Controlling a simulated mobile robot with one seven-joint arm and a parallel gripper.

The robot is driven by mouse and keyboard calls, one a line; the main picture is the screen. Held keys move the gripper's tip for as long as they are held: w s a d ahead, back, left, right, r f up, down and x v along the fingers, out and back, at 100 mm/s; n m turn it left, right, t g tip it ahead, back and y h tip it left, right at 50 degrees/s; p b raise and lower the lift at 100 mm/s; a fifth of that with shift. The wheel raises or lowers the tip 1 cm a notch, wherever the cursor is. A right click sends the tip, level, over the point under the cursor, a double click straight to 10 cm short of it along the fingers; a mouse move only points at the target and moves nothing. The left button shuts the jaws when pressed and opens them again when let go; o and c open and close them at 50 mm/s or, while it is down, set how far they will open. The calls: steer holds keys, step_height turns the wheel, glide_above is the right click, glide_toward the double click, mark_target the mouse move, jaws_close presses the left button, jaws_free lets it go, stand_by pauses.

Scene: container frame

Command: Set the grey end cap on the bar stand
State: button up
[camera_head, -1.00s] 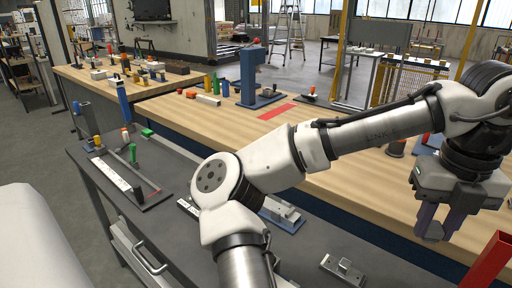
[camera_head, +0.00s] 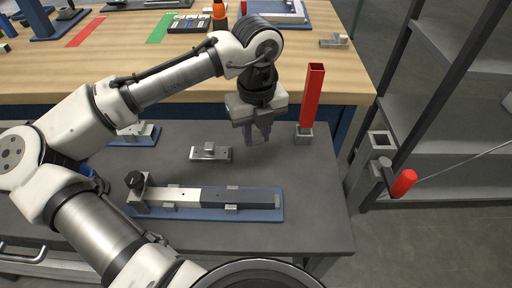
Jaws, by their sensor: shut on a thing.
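My gripper (camera_head: 258,138) points down over the dark grey bench, left of an upright red square tube. It is shut on a small greyish piece, which I take as the grey end cap; the fingers hide most of it. A blue base (camera_head: 276,214) lies nearer on the bench and carries a bar, silver at left and dark grey at right, with a black knob (camera_head: 134,179) at its left end. I take this as the bar stand, though the frames do not confirm it. My gripper is beyond it and above, apart from it.
The red tube (camera_head: 313,95) stands in a grey socket (camera_head: 304,134) close right of my gripper. A metal plate with a block (camera_head: 210,152) lies left of it. A wooden table (camera_head: 345,75) is behind. A rack with a red-handled bracket (camera_head: 402,183) stands at right.

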mark_target(257, 136)
steer(key=shift+f, duration=2.9)
steer(key=shift+f, duration=0.1)
steer(key=o, duration=0.9)
steer(key=shift+o, duration=0.2)
step_height(257, 136, up, 12)
steer(key=shift+r+b, duration=0.15)
steer(key=shift+b, duration=0.15)
